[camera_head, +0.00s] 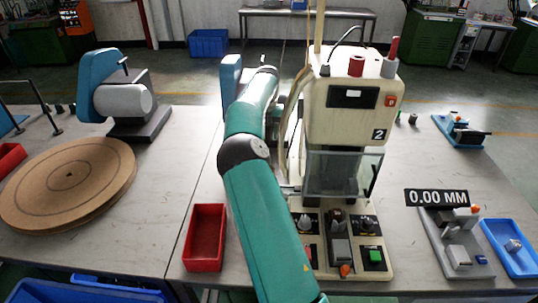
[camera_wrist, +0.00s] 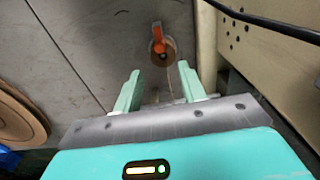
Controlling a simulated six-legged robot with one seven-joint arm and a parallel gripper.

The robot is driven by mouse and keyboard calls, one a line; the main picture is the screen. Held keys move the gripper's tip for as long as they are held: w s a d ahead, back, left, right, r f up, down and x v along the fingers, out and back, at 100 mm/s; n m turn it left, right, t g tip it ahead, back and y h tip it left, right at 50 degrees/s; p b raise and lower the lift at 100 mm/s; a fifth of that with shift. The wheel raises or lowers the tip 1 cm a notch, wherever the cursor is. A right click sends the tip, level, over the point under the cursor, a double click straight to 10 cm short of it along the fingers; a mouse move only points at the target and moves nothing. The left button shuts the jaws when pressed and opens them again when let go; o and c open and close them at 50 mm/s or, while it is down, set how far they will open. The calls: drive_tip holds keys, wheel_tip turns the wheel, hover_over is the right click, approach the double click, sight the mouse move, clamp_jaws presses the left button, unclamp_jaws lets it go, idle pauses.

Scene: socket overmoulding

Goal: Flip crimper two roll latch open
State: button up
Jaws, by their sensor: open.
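Crimper two (camera_head: 350,120) is the beige machine with a "2" label, standing on the table in the head view. Its beige side panel also shows at the right of the wrist view (camera_wrist: 245,50). An orange lever (camera_wrist: 158,40) on a small round base shows near the top middle of the wrist view; it looks like the roll latch, but I cannot tell whether it is open. My gripper (camera_wrist: 160,88) is open, its two pale green fingers apart with nothing held between them. The lever is beyond the fingertips, not touched. In the head view my arm hides the gripper.
A black cable (camera_wrist: 265,20) crosses the upper right of the wrist view. A large brown disc (camera_head: 70,183) lies on the left table. A red tray (camera_head: 206,238) sits left of the crimper, and a blue tray (camera_head: 495,235) lies at far right.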

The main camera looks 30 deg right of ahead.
wheel_tip(320, 180, down, 10)
drive_tip(key=shift+f, duration=0.1)
drive_tip(key=shift+c, duration=0.2)
clamp_jaws()
